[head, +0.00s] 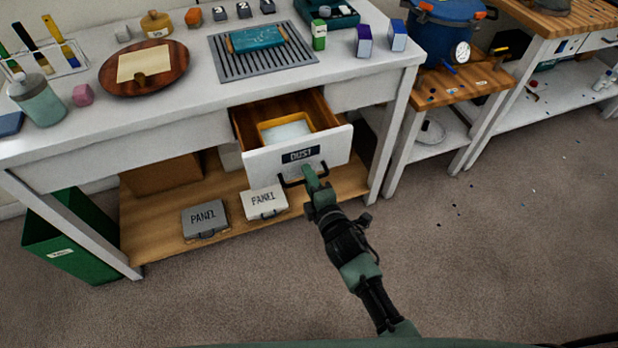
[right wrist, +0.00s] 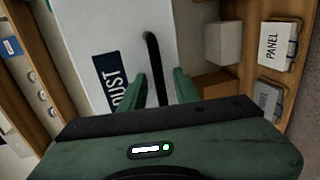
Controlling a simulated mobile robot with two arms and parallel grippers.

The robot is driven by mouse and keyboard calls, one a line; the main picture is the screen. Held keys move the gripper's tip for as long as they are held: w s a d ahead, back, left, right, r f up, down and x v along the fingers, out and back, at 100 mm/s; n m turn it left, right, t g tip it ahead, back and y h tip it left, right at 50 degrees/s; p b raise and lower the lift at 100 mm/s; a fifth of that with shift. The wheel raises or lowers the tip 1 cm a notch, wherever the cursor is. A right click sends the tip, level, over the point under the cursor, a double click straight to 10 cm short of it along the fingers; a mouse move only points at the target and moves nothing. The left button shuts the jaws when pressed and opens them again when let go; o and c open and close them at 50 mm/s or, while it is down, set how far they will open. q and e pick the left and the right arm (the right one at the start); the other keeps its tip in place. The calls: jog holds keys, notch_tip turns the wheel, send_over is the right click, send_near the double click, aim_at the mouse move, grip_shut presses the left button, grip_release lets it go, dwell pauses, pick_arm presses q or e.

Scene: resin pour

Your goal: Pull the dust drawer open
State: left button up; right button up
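The dust drawer (head: 268,168) is pulled out from under the white bench, with its wooden inside and a yellow-rimmed tray (head: 285,130) showing. Its white front has a dark DUST label (head: 301,155) and a black bar handle (head: 289,183). The right wrist view shows the drawer front (right wrist: 90,30) and the handle (right wrist: 153,55). My right gripper (head: 312,176) is at the handle. In the right wrist view its green fingers (right wrist: 160,88) stand apart on either side of the bar, with gaps visible. My left gripper is not in view.
The white bench (head: 140,135) holds a round wooden board (head: 175,80) and a ridged grey mat (head: 235,70). Grey and white PANEL cases (head: 205,220) lie on the shelf below. A green bin (head: 75,235) stands at left. The floor in front is clear.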

jog(key=v, duration=0.7)
jog(key=shift+s, duration=0.3)
jog(key=shift+d, duration=0.1)
jog(key=s+d+f+m+g+h, duration=0.1)
jog(key=s+d+f+m+g, duration=0.2)
jog(key=f, duration=0.6)
jog(key=s+d+f+m+g+h, duration=0.1)
jog(key=s+d+f+m, duration=0.15)
jog(key=s+f, duration=0.5)
jog(key=s+d+f+m+g+h, duration=0.1)
jog(key=s+d+f+m+g, duration=0.15)
jog(key=f, duration=0.85)
jog(key=s+d+f+m+g, duration=0.2)
jog(key=s+f, duration=0.3)
jog(key=s, duration=0.4)
jog(key=s+d+f+m+g+h, duration=0.1)
jog(key=s+d+f+m+g, duration=0.2)
jog(key=s, duration=0.7)
jog(key=s+d+f+m+g, duration=0.2)
jog(key=s+d+f+m, duration=0.4)
jog(key=s, duration=0.3)
jog(key=shift+s+f+h, duration=0.35)
jog(key=shift+f+h, duration=0.05)
jog(key=shift+f, duration=0.15)
